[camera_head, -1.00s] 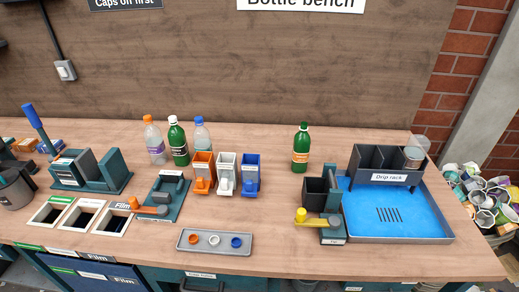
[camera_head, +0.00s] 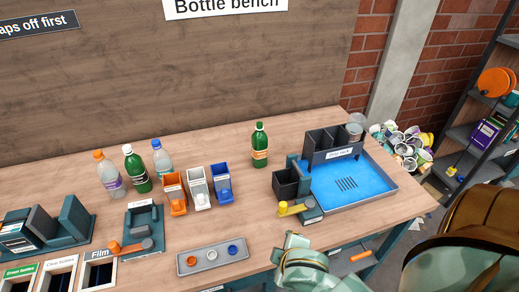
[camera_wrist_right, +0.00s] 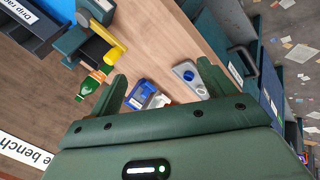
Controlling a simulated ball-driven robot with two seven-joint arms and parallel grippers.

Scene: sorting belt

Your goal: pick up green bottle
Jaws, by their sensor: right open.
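A green bottle (camera_head: 260,146) with a green cap and orange label stands upright on the bench, left of the blue drip tray. Another green bottle (camera_head: 136,168), with a white cap and dark label, stands at the left between two clear bottles. My right gripper (camera_head: 293,252) is at the bench's front edge, well short of both bottles. In the right wrist view my right gripper (camera_wrist_right: 161,78) is open and empty. The orange-labelled green bottle (camera_wrist_right: 90,85) shows there beyond and left of the fingers. My left gripper is out of view.
A black cup holder with a yellow lever (camera_head: 296,207) stands between my right gripper and the drip tray (camera_head: 385,188). Orange, white and blue bins (camera_head: 198,190) and a grey cap tray (camera_head: 213,257) lie to the left. Bench around the orange-labelled bottle is clear.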

